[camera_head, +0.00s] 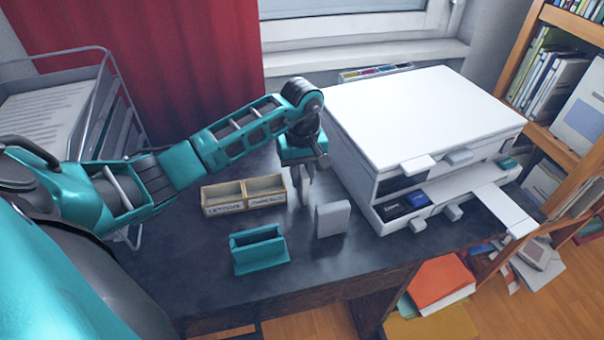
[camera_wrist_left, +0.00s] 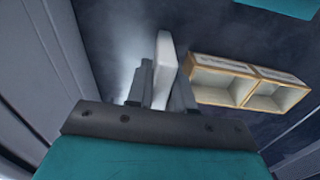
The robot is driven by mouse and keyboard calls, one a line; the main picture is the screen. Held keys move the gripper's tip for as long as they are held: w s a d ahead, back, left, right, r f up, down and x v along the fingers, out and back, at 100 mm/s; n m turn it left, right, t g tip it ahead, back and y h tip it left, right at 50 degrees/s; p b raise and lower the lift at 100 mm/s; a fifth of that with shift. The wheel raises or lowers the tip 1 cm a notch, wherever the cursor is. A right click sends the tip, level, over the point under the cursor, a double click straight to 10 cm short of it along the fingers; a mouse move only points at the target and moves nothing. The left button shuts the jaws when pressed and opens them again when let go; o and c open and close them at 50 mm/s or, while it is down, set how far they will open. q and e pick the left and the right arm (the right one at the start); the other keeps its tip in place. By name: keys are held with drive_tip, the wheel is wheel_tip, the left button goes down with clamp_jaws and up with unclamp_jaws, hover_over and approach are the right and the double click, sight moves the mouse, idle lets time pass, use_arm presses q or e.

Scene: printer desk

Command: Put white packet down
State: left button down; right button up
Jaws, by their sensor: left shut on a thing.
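The white packet (camera_head: 332,219) is a small pale slab, held upright beside the front corner of the printer. My left gripper (camera_head: 304,197) points down over the desk and is shut on the packet. In the left wrist view the packet (camera_wrist_left: 164,58) sits between the two fingers (camera_wrist_left: 163,88) and sticks out past their tips. I cannot tell whether its lower edge touches the desk (camera_head: 300,275). My right gripper is not in view.
A two-compartment wooden box (camera_head: 243,208) and a teal holder (camera_head: 259,250) stand left of the packet. The white printer (camera_head: 425,115) stands close on the right. A wire rack (camera_head: 105,85) is at the back left. The desk in front of the packet is bare.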

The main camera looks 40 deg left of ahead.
use_arm(q)
drive_tip(key=shift+f, duration=0.15)
drive_tip(key=c, duration=1)
unclamp_jaws()
